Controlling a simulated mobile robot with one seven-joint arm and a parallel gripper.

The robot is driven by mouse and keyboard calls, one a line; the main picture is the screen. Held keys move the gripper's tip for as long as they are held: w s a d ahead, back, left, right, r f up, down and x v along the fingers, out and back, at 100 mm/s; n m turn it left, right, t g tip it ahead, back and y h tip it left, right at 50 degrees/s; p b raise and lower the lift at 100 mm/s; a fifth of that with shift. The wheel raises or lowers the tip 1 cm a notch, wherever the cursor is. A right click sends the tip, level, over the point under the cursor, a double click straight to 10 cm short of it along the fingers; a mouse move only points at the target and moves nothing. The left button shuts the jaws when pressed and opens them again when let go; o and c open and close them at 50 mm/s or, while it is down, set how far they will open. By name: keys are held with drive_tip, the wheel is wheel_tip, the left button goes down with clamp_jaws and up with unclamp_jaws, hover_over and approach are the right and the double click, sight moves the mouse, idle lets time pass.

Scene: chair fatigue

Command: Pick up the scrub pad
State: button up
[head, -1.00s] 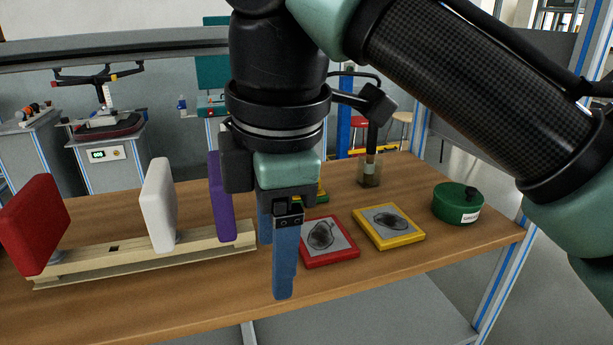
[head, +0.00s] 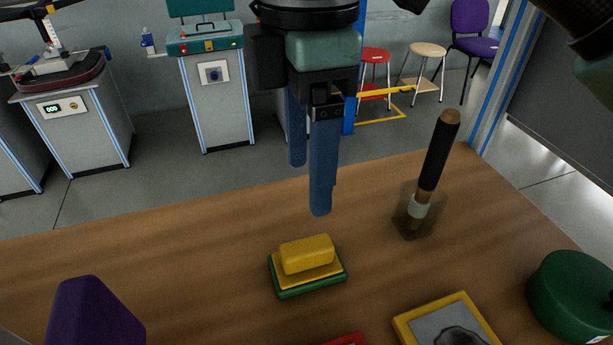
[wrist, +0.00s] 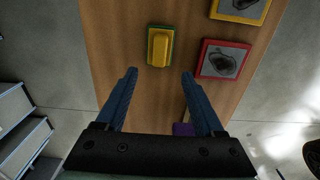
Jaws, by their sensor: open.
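The scrub pad (head: 307,255) looks like a yellow block on a wider yellow layer with a green base. It lies flat on the wooden bench (head: 200,270). In the wrist view the scrub pad (wrist: 159,47) shows just beyond the gap between my fingertips. My gripper (head: 309,188) has two blue fingers pointing down, apart and empty. In the head view it hangs above and behind the scrub pad, not touching it. The fingers also show in the wrist view (wrist: 159,73), spread wider than the pad.
A yellow-framed tile (head: 445,325) and a red-framed tile (wrist: 223,59) lie near the pad. A brush with a dark handle (head: 436,150) stands in a clear holder to the right. A green round container (head: 570,300) and a purple pad (head: 95,315) flank the front. Bench around the pad is mostly clear.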

drive_tip(key=b, duration=0.3)
hover_over(306, 246)
wheel_tip(306, 246, down, 7)
drive_tip(key=shift+w+d+r, duration=0.1)
drive_tip(key=shift+r, duration=0.05)
wheel_tip(306, 246, down, 6)
drive_tip(key=shift+f+b, duration=0.1)
drive_tip(key=shift+b, duration=0.9)
clamp_jaws()
